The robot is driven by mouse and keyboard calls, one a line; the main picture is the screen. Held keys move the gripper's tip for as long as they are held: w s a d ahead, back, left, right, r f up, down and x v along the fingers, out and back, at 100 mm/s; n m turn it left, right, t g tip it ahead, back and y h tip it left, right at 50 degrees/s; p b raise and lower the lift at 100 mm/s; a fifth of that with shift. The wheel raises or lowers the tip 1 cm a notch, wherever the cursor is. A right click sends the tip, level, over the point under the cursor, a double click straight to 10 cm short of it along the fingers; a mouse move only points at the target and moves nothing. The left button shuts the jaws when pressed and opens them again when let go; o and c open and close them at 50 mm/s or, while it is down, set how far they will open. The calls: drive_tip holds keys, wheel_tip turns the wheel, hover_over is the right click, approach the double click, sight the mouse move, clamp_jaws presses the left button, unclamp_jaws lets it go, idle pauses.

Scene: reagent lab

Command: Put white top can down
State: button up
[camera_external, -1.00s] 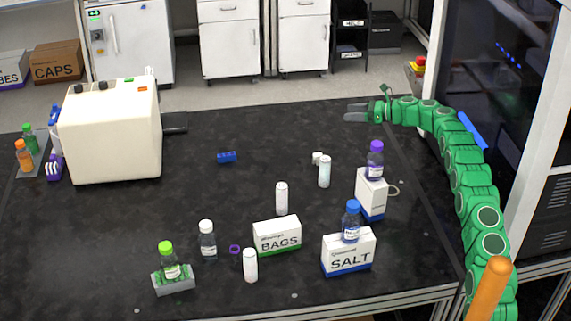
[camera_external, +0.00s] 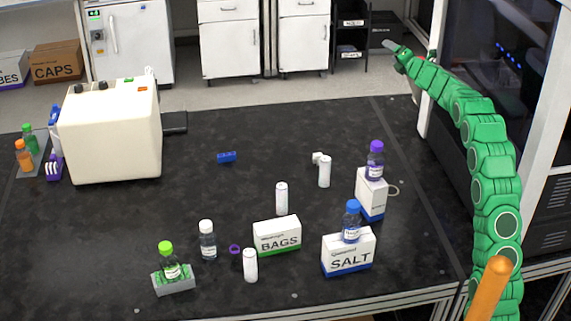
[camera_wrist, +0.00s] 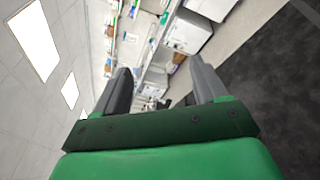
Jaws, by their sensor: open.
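A white can stands upright near the middle of the table (camera_external: 281,198). Another white can (camera_external: 250,265) stands in front, left of the BAGS box, and a third white can (camera_external: 325,171) stands farther back to the right. A clear bottle with a white cap (camera_external: 207,240) stands upright on the left. I cannot tell which of these is the task's can. My gripper (camera_external: 389,46) is raised past the table's far right side, well away from all of them. In the wrist view its two fingers (camera_wrist: 160,85) are apart with nothing between them.
A BAGS box (camera_external: 277,237) and a SALT box (camera_external: 348,256) with a blue-capped bottle (camera_external: 351,221) stand at the front. A purple-capped bottle (camera_external: 375,160) sits on a white box. A large cream machine (camera_external: 112,135) fills the left.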

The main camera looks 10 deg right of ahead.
drive_tip(key=s+d+m+g+h, duration=0.2)
drive_tip(key=s+d+m+h, duration=0.4)
drive_tip(key=s+d+m, duration=0.35)
drive_tip(key=s+d+f+m+g+h, duration=0.1)
drive_tip(key=s+f+m+g, duration=0.25)
drive_tip(key=s, duration=0.65)
drive_tip(key=s+d+f+m+g+h, duration=0.1)
drive_tip(key=s+f+m+g+h, duration=0.15)
drive_tip(key=s+m, duration=0.45)
drive_tip(key=s+a+f+m+g+y, duration=0.1)
drive_tip(key=s+f, duration=0.4)
drive_tip(key=s, duration=1.1)
drive_tip(key=s+a+f+m+g+y, duration=0.2)
drive_tip(key=s+a+f+m+g, duration=0.2)
drive_tip(key=s, duration=1.3)
drive_tip(key=s+a+f+m+g+y, duration=0.1)
drive_tip(key=s+a+f+g, duration=0.4)
drive_tip(key=s, duration=1.1)
drive_tip(key=shift+s+a+f+m, duration=0.25)
drive_tip(key=shift+a+f+m, duration=0.2)
drive_tip(key=shift+m, duration=0.45)
drive_tip(key=shift+y, duration=0.25)
